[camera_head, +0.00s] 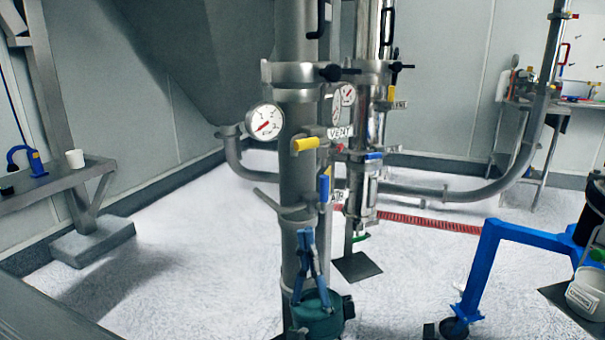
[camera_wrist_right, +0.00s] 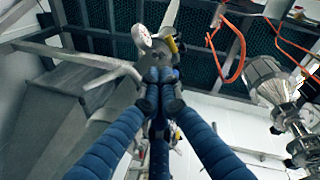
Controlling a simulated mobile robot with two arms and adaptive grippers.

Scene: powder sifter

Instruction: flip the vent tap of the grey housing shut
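The grey housing (camera_head: 296,185) is an upright metal column. Its vent tap (camera_head: 305,144) has a yellow handle lying roughly sideways, beside a white VENT label (camera_head: 340,132). A yellow handle (camera_wrist_right: 172,45) also shows beyond my fingertips in the right wrist view. My right gripper (camera_head: 305,232) points upward in front of the column, well below the yellow handle. Its blue fingers meet at the tips (camera_wrist_right: 161,76), with nothing seen between them. I cannot tell whether they touch the column. My left gripper is not in view.
A blue-handled tap (camera_head: 324,187) sits on the column below the yellow one. A round gauge (camera_head: 264,122) sticks out left. A second column with a blue handle (camera_head: 374,155) stands behind right. A blue wheeled frame (camera_head: 490,260) stands right; a bench (camera_head: 50,182) stands left.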

